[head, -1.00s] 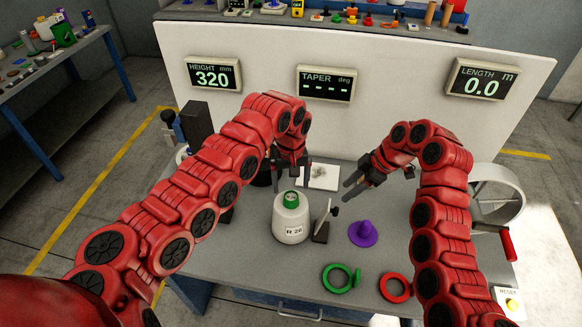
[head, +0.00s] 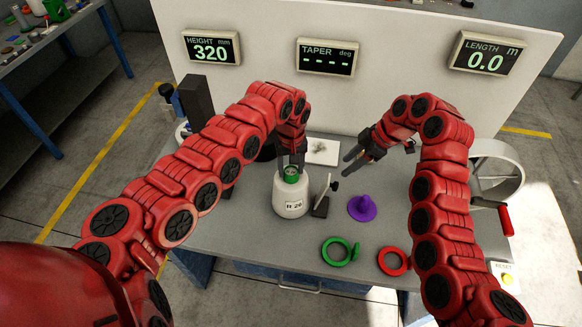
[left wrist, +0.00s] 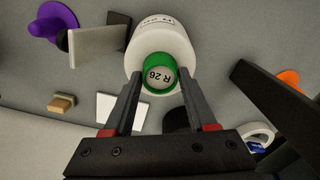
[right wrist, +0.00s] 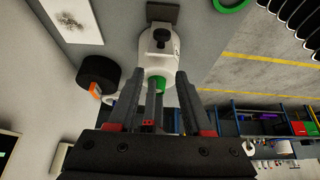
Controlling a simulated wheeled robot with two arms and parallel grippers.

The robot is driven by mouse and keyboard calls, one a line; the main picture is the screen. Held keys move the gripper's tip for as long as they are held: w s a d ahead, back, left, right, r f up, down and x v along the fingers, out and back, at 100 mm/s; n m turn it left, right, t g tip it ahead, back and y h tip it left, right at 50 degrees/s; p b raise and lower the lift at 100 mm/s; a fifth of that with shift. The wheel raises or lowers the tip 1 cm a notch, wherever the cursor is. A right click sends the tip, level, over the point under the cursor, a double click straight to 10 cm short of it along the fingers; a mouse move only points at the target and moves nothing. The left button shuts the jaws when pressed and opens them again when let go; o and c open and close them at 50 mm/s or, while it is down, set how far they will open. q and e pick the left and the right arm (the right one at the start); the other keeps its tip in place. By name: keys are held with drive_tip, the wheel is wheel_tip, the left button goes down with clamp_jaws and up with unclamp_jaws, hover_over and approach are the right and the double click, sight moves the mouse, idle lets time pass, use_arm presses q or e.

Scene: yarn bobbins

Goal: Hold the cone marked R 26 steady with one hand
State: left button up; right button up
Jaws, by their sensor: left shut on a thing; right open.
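The cone marked R 26 (head: 291,197) stands upright on the grey table, white with a green top. My left gripper (head: 291,168) has come down from above and is shut on the green top of the cone. My right gripper (head: 350,167) is open and empty, above the table to the right of the cone. The right wrist view shows the cone (right wrist: 157,60) beyond its open fingers.
A small upright plate on a stand (head: 322,203) is just right of the cone. A purple cone-shaped piece (head: 362,207), a green ring (head: 337,251) and a red ring (head: 392,262) lie further right and in front. A white square (head: 323,152) lies behind. A wheel with a crank (head: 497,172) stands right.

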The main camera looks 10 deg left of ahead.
sight(325, 185)
use_arm(q)
clamp_jaws()
use_arm(e)
drive_tip(key=shift+f, duration=0.1)
drive_tip(key=shift+c, duration=1)
drive_tip(key=shift+y, duration=0.4)
drive_tip(key=f, duration=0.4)
drive_tip(key=shift+d+f, duration=0.3)
drive_tip(key=shift+d, duration=0.05)
clamp_jaws()
wheel_tip(325, 185, down, 9)
drive_tip(key=shift+r, duration=0.15)
drive_tip(key=shift+a, duration=0.15)
drive_tip(key=shift+a+r, duration=0.45)
drive_tip(key=shift+a, duration=0.55)
drive_tip(key=shift+a+r, duration=0.45)
drive_tip(key=shift+a, duration=0.55)
drive_tip(key=shift+a+r, duration=0.45)
drive_tip(key=shift+a, duration=0.55)
use_arm(q)
drive_tip(key=shift+d, duration=0.1)
use_arm(e)
drive_tip(key=shift+a, duration=0.1)
